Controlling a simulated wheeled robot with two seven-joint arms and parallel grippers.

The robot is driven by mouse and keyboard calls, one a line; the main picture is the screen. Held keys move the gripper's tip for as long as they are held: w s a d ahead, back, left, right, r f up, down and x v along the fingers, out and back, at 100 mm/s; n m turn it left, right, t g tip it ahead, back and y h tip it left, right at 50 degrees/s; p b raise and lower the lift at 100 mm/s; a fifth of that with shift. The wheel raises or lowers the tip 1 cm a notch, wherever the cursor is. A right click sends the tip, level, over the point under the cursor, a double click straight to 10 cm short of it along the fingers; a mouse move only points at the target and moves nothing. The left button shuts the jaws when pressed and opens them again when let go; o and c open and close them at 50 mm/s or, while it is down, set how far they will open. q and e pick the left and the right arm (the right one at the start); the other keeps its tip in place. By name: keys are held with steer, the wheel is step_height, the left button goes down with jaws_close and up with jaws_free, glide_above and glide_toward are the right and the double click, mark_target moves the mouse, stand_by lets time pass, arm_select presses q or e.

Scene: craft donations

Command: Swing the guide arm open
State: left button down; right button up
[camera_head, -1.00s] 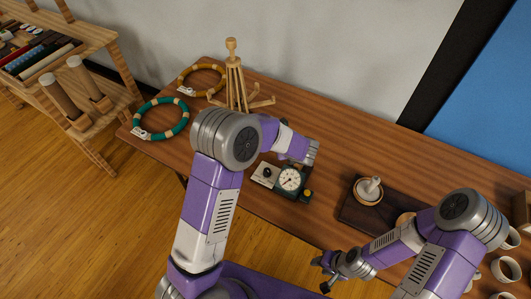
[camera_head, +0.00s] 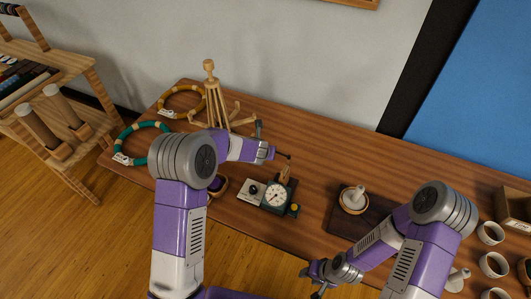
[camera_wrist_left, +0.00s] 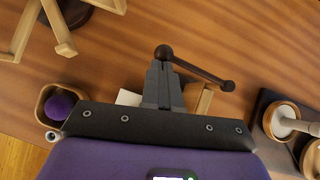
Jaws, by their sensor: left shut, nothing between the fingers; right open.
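The dial counter (camera_head: 274,194) stands near the table's front edge, a pale block with a dark knob on its left. The guide arm seems to be the dark brown rod (camera_wrist_left: 200,72) with a round ball at one end and a small knob at the other; its small tip shows in the head view (camera_head: 289,156). My left gripper (camera_head: 270,151) is shut and empty, above and behind the dial. In the wrist view its grey fingers (camera_wrist_left: 162,85) end right by the ball; whether they touch it I cannot tell. My right gripper (camera_head: 317,280) is open, low at the front edge.
A purple ball (camera_wrist_left: 61,106) sits in a wooden bowl. A dark board with a spool (camera_head: 354,198) and several cups (camera_head: 491,233) lie to the right. The back middle is clear.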

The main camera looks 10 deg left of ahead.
arm_select(q)
steer(key=shift+w, duration=0.1)
stand_by(0.6)
steer(key=s+f+v, duration=0.1)
steer(key=v, duration=1.2)
steer(key=shift+s+f+p, duration=0.2)
steer(key=shift+s+p, duration=0.15)
steer(key=shift+p, duration=0.1)
arm_select(e)
steer(key=shift+s+a+r, duration=0.2)
steer(key=shift+s+r, duration=0.25)
steer(key=shift+s, duration=0.05)
